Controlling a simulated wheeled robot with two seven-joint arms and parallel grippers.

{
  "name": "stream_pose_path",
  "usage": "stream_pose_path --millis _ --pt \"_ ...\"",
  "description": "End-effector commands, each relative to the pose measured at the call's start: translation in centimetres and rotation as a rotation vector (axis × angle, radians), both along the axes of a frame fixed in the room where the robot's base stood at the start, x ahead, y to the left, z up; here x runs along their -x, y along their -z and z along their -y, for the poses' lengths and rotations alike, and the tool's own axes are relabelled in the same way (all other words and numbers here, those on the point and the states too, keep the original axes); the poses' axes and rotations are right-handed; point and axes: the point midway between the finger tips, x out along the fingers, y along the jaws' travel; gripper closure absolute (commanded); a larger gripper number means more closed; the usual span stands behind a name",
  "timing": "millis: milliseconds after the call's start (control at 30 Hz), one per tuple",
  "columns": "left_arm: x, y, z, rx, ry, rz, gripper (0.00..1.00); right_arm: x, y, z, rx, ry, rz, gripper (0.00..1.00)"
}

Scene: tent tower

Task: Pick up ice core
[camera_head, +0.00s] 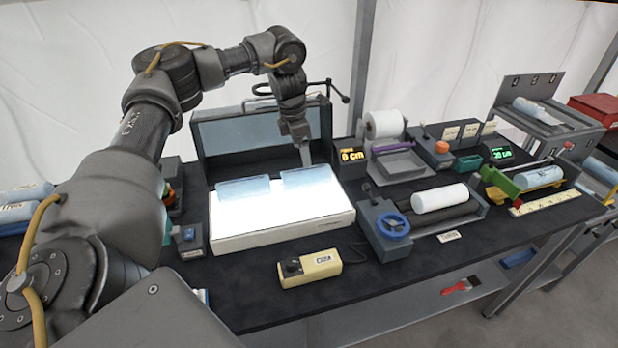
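A pale white-blue cylinder (440,198), which looks like an ice core, lies on its side in the grey cradle with a blue handwheel. A second pale cylinder (537,178) lies in a yellow and green holder at the right. Another pale cylinder (538,110) lies on the raised shelf at the far right. More bluish cylinders (22,194) lie at the left edge. My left gripper (306,158) points down over the back of the bright light box, apart from all these cylinders. Its fingers are small and partly merged in view, so their opening is unclear. My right gripper is out of view.
The light box (285,229) glows, with two clear bluish slabs on it; an open grey case (222,138) stands behind. A yellow control box (309,268) sits in front. A white roll (383,124) and a grey tray (402,163) stand behind the cradle. The front table edge is mostly clear.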

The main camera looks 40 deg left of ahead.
Motion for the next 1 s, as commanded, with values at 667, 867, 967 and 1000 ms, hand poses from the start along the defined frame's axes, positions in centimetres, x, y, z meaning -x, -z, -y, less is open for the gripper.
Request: stream_pose_path --millis 667,867,967,1000 --pt "-0.8 6.3 0.3 -0.001 -0.001 -0.005 0.20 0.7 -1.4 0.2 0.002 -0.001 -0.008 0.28" --pt "-1.3 9.3 0.3 -0.001 0.000 -0.003 0.20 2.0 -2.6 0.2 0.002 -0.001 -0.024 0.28" --pt "-1.4 10.1 0.3 0.000 -0.001 -0.001 0.20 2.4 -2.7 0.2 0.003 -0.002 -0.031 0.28" --pt "-1.4 10.3 0.3 0.000 -0.001 -0.001 0.20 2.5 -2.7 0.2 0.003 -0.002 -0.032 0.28"
